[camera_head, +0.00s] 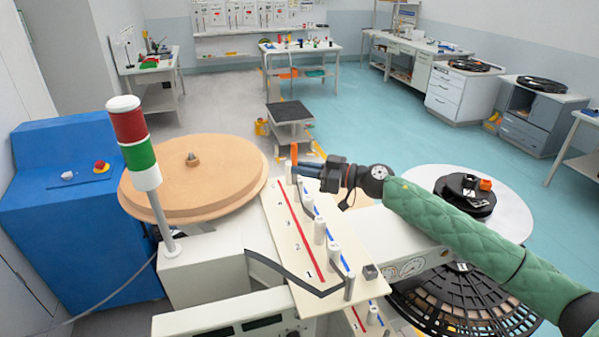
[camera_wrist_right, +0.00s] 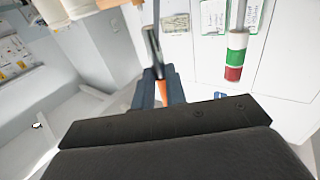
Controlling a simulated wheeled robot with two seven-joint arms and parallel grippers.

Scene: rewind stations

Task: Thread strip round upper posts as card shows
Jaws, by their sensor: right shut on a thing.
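The cream upper board (camera_head: 278,222) carries a row of pale posts (camera_head: 319,231), a red line, blue dashes and printed numbers. A dark strip (camera_head: 290,277) runs from the machine at left across the board's near end to the nearest post (camera_head: 349,286). Farther along, parts of the strip are hard to follow among the posts. My right gripper (camera_head: 300,168) is at the board's far end, by the farthest post, shut on an orange end piece (camera_head: 294,153). In the right wrist view, the orange piece (camera_wrist_right: 162,90) sits between the fingers, with a dark length beyond it. My left gripper is out of view.
A wooden disc (camera_head: 200,170) lies left of the board, and a red, white and green signal lamp (camera_head: 133,140) stands before it. A black reel (camera_head: 465,193) on a white disc is at right. A lower board (camera_head: 362,322) shows below. Open floor lies behind.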

